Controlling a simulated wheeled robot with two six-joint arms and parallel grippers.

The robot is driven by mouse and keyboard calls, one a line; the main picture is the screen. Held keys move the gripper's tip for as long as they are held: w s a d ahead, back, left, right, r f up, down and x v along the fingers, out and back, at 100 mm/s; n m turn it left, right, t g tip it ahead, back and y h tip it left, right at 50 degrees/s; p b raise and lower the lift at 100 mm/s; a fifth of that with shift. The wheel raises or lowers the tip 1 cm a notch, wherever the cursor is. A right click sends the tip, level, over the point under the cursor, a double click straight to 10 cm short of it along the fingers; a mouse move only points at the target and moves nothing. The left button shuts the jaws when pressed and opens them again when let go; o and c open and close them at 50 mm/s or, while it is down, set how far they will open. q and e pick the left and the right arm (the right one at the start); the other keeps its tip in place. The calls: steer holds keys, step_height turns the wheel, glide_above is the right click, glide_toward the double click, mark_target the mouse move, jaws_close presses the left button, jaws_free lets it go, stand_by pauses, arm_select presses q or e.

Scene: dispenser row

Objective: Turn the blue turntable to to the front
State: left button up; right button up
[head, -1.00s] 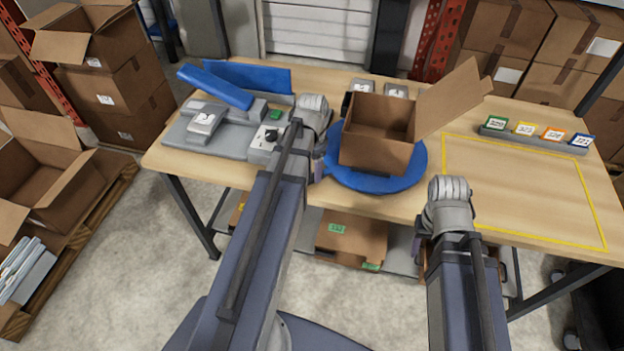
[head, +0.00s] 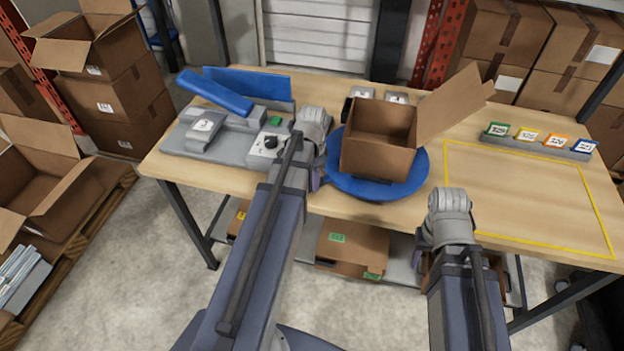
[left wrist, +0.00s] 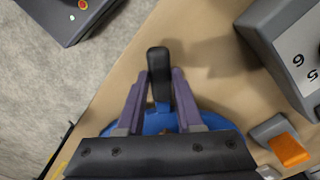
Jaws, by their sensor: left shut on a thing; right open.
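The blue turntable (head: 413,180) is a round disc on the table, with an open brown cardboard box (head: 378,160) on it. The box's flap leans up to the right. My left gripper (head: 318,172) is at the turntable's left edge, its fingers partly hidden by my arm. In the left wrist view its purple fingers are shut on a black handle (left wrist: 158,62), which joins the blue turntable (left wrist: 155,122). My right gripper (head: 455,262) is low in front of the table's front edge, mostly hidden by my right arm; it is open and holds nothing I can see.
A grey device (head: 185,140) with a blue arm stands left of the turntable, beside a grey knob box (head: 268,148). A rack of coloured number tags (head: 540,140) stands at the back right. The yellow-outlined area (head: 520,195) is clear. Cartons lie on the lower shelf.

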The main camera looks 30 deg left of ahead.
arm_select(q)
jaws_close()
steer(key=shift+s+d, duration=0.1)
steer(key=shift+d, duration=0.05)
stand_by(0.8)
